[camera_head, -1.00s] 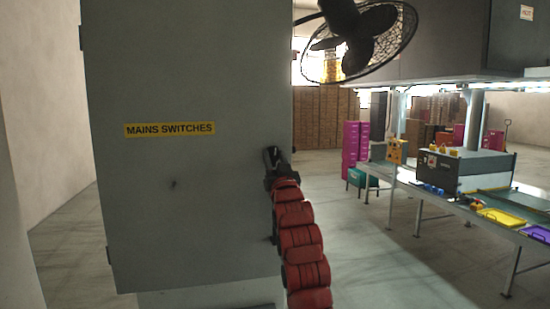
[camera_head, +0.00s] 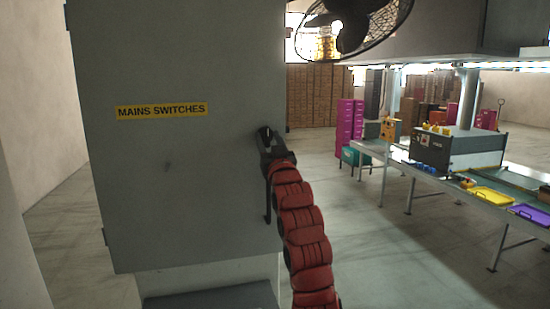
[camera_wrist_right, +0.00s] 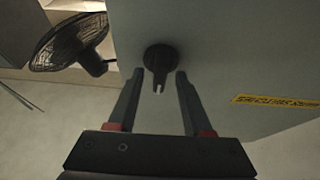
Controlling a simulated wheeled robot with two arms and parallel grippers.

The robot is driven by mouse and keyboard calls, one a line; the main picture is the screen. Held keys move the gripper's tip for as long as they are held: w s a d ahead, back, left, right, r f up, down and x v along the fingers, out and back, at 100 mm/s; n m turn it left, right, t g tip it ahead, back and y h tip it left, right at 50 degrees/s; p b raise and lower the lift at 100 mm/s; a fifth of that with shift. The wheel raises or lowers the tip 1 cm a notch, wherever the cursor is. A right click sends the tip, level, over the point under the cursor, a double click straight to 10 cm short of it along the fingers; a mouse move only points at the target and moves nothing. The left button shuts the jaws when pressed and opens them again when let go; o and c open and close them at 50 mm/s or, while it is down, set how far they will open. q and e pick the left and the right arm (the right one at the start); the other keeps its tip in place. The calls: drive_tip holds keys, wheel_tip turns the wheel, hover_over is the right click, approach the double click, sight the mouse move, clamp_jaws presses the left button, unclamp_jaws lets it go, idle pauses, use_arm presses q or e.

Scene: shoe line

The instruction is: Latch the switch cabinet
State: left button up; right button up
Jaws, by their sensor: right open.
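The grey switch cabinet (camera_head: 180,210) fills the left of the head view, its door seemingly flush, with a yellow "MAINS SWITCHES" label (camera_head: 161,110). The label also shows in the right wrist view (camera_wrist_right: 275,101). My right gripper (camera_head: 264,135) is at the door's right side. In the wrist view its open fingers (camera_wrist_right: 158,78) point at a round dark latch knob (camera_wrist_right: 158,56) with a notched stem. The knob lies between the fingertips, not gripped; contact cannot be told. In the head view the gripper hides the knob. A dark upright bar (camera_head: 267,205) shows beside my red arm. My left gripper is out of view.
A black caged fan (camera_head: 355,25) hangs at the cabinet's upper right; it also shows in the wrist view (camera_wrist_right: 70,42). A work line (camera_head: 460,185) with yellow and purple trays stands at the right. The floor between it and the cabinet is clear.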

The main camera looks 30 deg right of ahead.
drive_tip(key=b+v, duration=0.9)
drive_tip(key=v, duration=0.8)
drive_tip(key=shift+b, duration=0.3)
